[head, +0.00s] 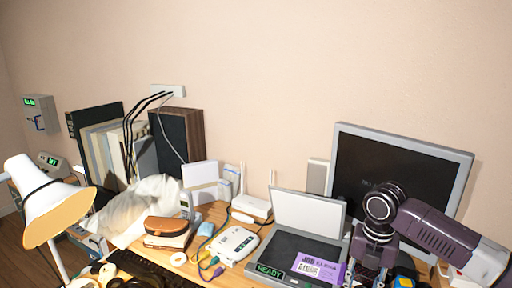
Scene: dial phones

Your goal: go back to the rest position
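My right arm, purple and grey, comes in from the right edge and bends down in front of the monitor. My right gripper (367,277) points down at the bottom edge, beside the laptop-like device with the green READY sign (270,271). Its fingertips are cut off by the frame, so whether it is open or shut does not show. My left gripper and arm are not seen. A white device with a round dial (236,244) stands on the desk, left of the READY device, away from my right gripper.
A cluttered wooden desk (213,274) stands against a wall. A dark monitor (362,158) is behind my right arm. A purple card (318,268) lies near the gripper. A white lamp (38,188) stands at left. A router (251,206), books (98,150) and a keyboard (143,268) leave little free room.

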